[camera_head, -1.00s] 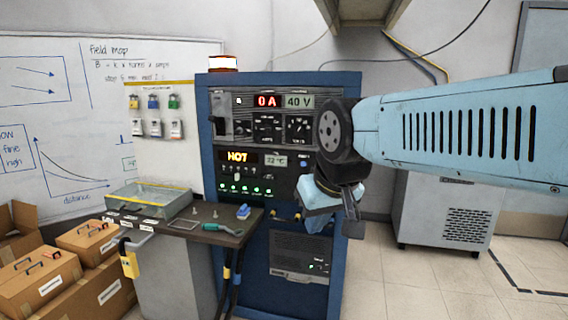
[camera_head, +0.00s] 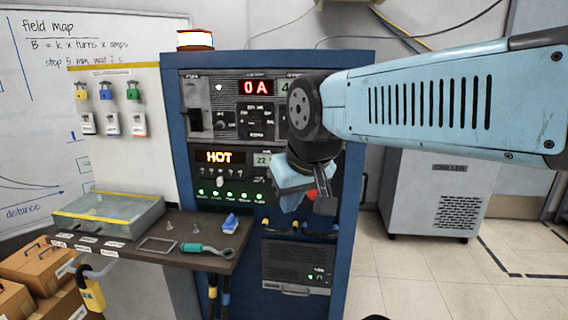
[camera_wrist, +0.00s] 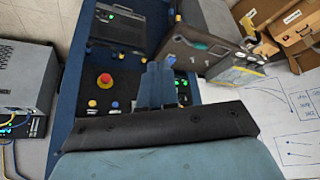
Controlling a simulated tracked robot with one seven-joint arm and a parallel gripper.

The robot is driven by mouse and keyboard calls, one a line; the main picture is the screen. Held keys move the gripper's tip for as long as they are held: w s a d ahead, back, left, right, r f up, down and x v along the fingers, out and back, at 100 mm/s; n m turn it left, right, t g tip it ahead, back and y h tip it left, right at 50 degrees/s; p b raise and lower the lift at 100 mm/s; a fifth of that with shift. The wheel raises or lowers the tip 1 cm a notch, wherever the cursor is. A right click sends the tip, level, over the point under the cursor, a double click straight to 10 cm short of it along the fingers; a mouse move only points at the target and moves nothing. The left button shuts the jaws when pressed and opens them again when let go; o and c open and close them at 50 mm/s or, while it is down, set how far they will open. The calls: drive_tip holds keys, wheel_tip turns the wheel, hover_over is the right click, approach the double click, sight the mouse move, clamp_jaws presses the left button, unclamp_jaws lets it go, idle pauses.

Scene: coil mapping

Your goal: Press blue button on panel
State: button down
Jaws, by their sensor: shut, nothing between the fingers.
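The control panel (camera_head: 225,185) is on the front of a tall blue cabinet, with lit displays reading 0 A and HOT. My gripper (camera_head: 305,190) is in front of the panel's right part and covers it in the head view. In the wrist view my gripper (camera_wrist: 163,85) has its two blue-grey fingers together, empty, pointing along the cabinet front. There, a red mushroom button (camera_wrist: 105,80) shows left of the fingers. A yellow button and a small bluish button (camera_wrist: 92,113) show below it, near the wrist's dark edge. I cannot tell whether the fingers touch the panel.
A dark shelf (camera_head: 140,252) juts out at the left, holding a clear tray (camera_head: 108,214), a teal-handled tool (camera_head: 207,250) and a blue item (camera_head: 230,222). A grey chiller (camera_head: 435,195) stands at the right. Cables hang below the shelf. The floor at front right is clear.

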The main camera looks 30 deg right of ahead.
drive_tip(key=shift+w+d, duration=0.1)
drive_tip(key=shift+d, duration=0.05)
drive_tip(key=w+a+f+m+g+y, duration=0.2)
drive_tip(key=w+a+f+m+y, duration=0.4)
drive_tip(key=m, duration=0.4)
drive_tip(key=w+d+m+t+y, duration=0.2)
drive_tip(key=w+m+t+y, duration=0.1)
drive_tip(key=w+m, duration=0.7)
drive_tip(key=w+d+f+m+t+h, duration=0.3)
drive_tip(key=w+d+m, duration=0.3)
drive_tip(key=d+m, duration=0.4)
drive_tip(key=w+d+f+m+t+h, duration=0.3)
drive_tip(key=w+d+m+t, duration=0.3)
drive_tip(key=d+m, duration=0.5)
drive_tip(key=shift+d+t, duration=0.3)
drive_tip(key=shift+d, duration=0.6)
drive_tip(key=shift+w, duration=0.15)
